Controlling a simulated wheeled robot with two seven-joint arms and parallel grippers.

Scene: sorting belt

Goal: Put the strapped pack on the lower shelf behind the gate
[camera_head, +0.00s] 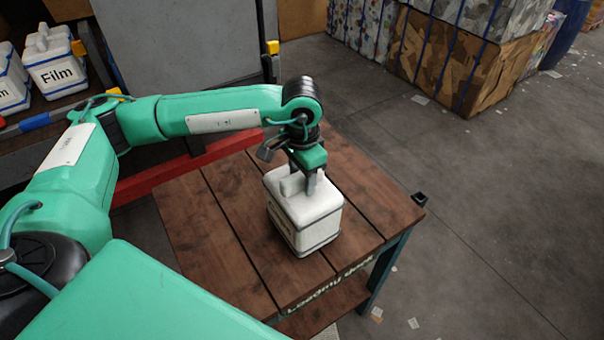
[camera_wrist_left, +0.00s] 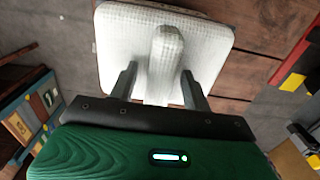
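The strapped pack (camera_head: 305,218) is a white block with dark bands and a raised handle. It stands upright on the brown wooden loading desk (camera_head: 215,235). My left gripper (camera_head: 308,183) points down at its top. In the left wrist view, the gripper's two fingers (camera_wrist_left: 158,88) stand apart on either side of the handle (camera_wrist_left: 166,55), with a gap visible on the left side. The pack's top (camera_wrist_left: 120,40) fills the upper middle there. A grey panel (camera_head: 185,45), seemingly the gate, stands behind my left arm. The lower shelf behind it is hidden. My right gripper is out of view.
White packs marked Film (camera_head: 57,65) stand on a rack at the far left. A red beam (camera_head: 185,168) runs beside the desk. Strapped bales (camera_head: 460,65) stand at the back right. The grey floor (camera_head: 480,200) to the right is mostly clear.

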